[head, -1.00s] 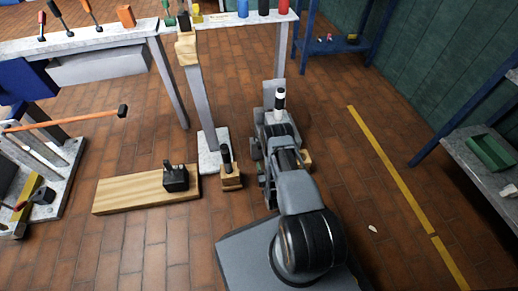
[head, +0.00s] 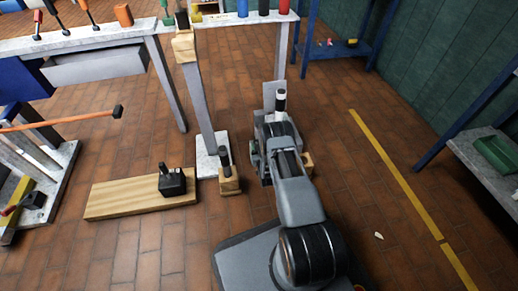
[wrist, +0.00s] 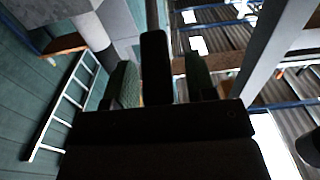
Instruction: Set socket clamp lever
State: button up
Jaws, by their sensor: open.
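I cannot tell for sure which part is the socket clamp lever. In the head view, a black block with a short upright lever (head: 172,181) sits on the right end of a wooden plank on the floor. To its right, a small wooden block (head: 230,184) carries an upright black handle (head: 226,157). A grey post (head: 198,105) on a pale base stands behind them. My gripper (wrist: 160,82) shows in the wrist view with its two greenish-padded fingers apart. A dark upright bar (wrist: 155,60) shows between them; I cannot tell what it is. The head view does not show the fingers clearly.
A workbench (head: 100,40) with tools stands at the back left. A long orange-handled tool (head: 60,122) reaches out at the left. A blue-legged shelf (head: 485,150) is at the right. Brick floor is free around the yellow line (head: 395,175). A white ladder (wrist: 65,105) shows in the wrist view.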

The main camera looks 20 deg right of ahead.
jog(key=shift+w, duration=0.15)
jog(key=shift+c, duration=0.2)
grip_shut()
dwell(0.3)
